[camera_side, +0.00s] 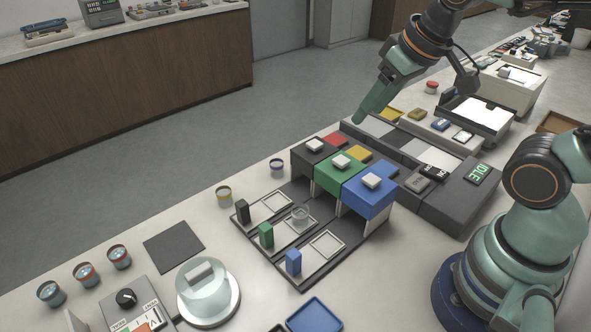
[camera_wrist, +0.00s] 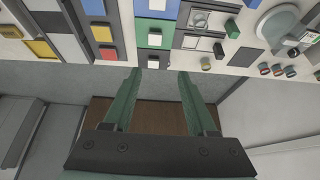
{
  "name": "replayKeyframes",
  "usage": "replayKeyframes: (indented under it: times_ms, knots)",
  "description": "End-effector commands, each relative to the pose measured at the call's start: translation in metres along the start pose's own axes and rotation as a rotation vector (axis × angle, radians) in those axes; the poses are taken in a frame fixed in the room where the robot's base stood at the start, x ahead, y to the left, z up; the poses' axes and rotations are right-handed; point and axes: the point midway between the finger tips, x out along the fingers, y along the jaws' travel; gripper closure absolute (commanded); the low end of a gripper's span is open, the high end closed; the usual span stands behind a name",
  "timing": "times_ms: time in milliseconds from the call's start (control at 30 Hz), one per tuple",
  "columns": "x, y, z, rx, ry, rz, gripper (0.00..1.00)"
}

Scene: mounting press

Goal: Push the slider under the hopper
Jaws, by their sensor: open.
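Three hoppers stand in a row in the side view: black (camera_side: 309,157), green (camera_side: 332,179) and blue (camera_side: 367,199). In front of each lies a slider lane with an upright tab: a black tab (camera_side: 242,211), a green tab (camera_side: 266,235) and a blue tab (camera_side: 293,262). Pale square frames lie in the lanes, out from under the hoppers. A small clear round piece (camera_side: 300,213) sits at the middle lane's frame. My gripper (camera_side: 361,119) is raised behind the hoppers, apart from the sliders. In the wrist view its two green fingers (camera_wrist: 158,73) are spread and empty.
A grey console with an IDLE display (camera_side: 482,174) stands right of the hoppers. A white round stand (camera_side: 208,292), a dark mat (camera_side: 173,247) and several small jars lie to the left. A blue tray (camera_side: 314,316) is at the front.

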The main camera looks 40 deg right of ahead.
Motion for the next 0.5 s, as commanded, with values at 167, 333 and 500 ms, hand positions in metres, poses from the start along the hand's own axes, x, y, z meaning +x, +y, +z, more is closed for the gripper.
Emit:
replayKeyframes:
  times_ms: [167, 333, 500]
  knots:
    - [0.016, -0.035, -0.017, 0.0, -0.108, -0.034, 0.43]
    - [0.039, -0.077, -0.029, 0.004, -0.218, -0.047, 0.43]
    - [0.068, -0.124, -0.031, 0.003, -0.323, -0.037, 0.43]
